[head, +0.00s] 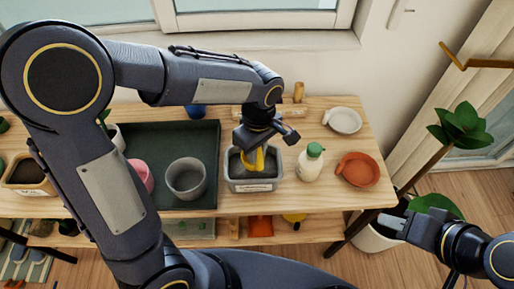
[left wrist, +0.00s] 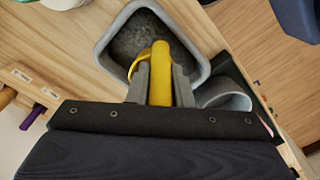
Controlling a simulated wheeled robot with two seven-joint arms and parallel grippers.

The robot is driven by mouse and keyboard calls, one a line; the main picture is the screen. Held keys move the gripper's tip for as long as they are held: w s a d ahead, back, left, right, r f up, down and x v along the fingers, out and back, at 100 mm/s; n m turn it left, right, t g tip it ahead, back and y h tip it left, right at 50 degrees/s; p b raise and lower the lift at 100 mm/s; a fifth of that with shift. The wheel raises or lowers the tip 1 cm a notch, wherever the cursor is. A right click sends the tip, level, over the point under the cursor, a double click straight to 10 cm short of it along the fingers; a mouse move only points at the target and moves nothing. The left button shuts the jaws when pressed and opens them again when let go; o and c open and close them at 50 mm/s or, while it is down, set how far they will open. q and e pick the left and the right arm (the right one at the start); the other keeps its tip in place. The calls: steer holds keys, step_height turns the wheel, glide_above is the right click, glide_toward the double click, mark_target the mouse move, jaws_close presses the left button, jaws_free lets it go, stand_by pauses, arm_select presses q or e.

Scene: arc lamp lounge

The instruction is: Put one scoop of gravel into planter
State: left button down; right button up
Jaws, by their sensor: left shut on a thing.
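A grey bin (head: 252,187) of gravel stands on the wooden table, with a label on its front. In the left wrist view the bin (left wrist: 204,70) holds dark grey gravel (left wrist: 135,40). My left gripper (head: 257,150) is over the bin, shut on a yellow scoop (head: 254,161). In the left wrist view the scoop (left wrist: 161,70) reaches down into the bin; its load is hidden. A grey round pot (head: 186,180), likely the planter, stands on the dark green tray left of the bin. My right gripper (head: 393,226) is off the table's right end, its jaw opening unclear.
The green tray (head: 190,140) also holds a pink pot (head: 141,174). Right of the bin stand a cream bottle with a green cap (head: 312,162), a terracotta dish (head: 358,170) and a white dish (head: 343,121). A labelled box (head: 28,175) is at far left.

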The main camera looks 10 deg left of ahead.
arm_select(q)
steer(key=shift+f+b, duration=1.9)
steer(key=shift+f, duration=0.85)
steer(key=shift+r, duration=0.1)
step_height(320, 180, up, 11)
steer(key=p, duration=0.9)
